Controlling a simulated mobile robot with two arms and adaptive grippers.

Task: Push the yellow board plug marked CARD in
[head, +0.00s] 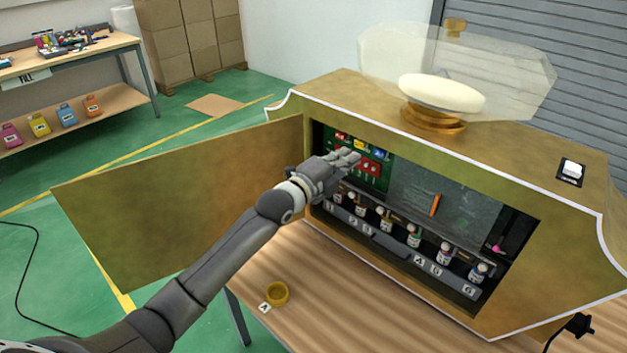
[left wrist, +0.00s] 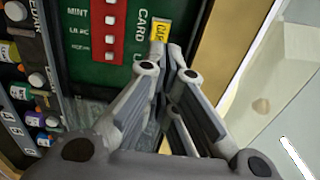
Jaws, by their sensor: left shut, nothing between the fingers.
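The yellow plug (left wrist: 160,31) shows in the left wrist view beside the printed word CARD on the green board (left wrist: 85,75). In the head view, a yellow patch (head: 361,143) shows at the top of the green board inside the open cabinet. My left gripper (head: 353,158) reaches into the cabinet opening in front of that board and hides part of it. In the left wrist view, its fingers (left wrist: 168,60) are shut and empty, with their tips just below the yellow plug. I cannot tell whether they touch it. My right gripper is not in view.
The cabinet door (head: 180,205) stands open at the left, close to my left arm. Several small bottles (head: 414,238) line the shelf below the board.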

